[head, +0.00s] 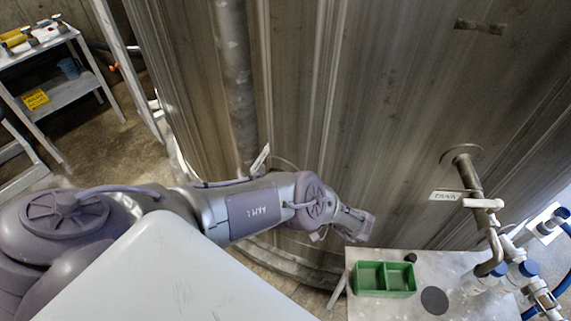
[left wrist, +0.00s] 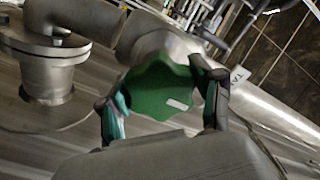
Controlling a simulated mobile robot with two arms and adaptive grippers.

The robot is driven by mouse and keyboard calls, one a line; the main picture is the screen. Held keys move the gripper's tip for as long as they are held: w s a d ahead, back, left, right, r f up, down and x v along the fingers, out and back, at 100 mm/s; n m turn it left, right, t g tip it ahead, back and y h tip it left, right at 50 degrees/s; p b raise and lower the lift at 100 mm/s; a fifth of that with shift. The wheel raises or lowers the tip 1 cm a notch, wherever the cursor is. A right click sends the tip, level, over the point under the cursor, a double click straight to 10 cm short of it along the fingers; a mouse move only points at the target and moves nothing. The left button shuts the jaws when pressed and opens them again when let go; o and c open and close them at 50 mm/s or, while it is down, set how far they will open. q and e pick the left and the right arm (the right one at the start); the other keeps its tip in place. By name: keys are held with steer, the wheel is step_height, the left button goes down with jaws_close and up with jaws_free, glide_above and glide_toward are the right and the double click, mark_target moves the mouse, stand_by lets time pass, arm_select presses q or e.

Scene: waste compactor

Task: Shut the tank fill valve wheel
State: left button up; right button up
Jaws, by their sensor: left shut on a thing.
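The valve wheel (left wrist: 160,88) is a green lobed handwheel with a small pale label, seen in the left wrist view. My left gripper (left wrist: 161,92) has one finger on each side of the wheel and is shut on it. In the head view my left arm reaches across to the right, and its hand end is low against the tank wall. The wheel is hidden behind my arm in that view. My right gripper is in neither view.
The large metal tank (head: 390,110) fills the middle. A white table (head: 390,307) with a green two-part tray (head: 385,279) stands at lower right, beside piping with a tank sign (head: 447,195). A shelf (head: 65,92) stands at far left. A flanged pipe (left wrist: 45,65) is close by.

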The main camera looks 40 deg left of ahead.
arm_select(q)
steer(key=o, duration=1.1)
steer(key=shift+a, duration=0.15)
steer(key=shift+o, duration=0.2)
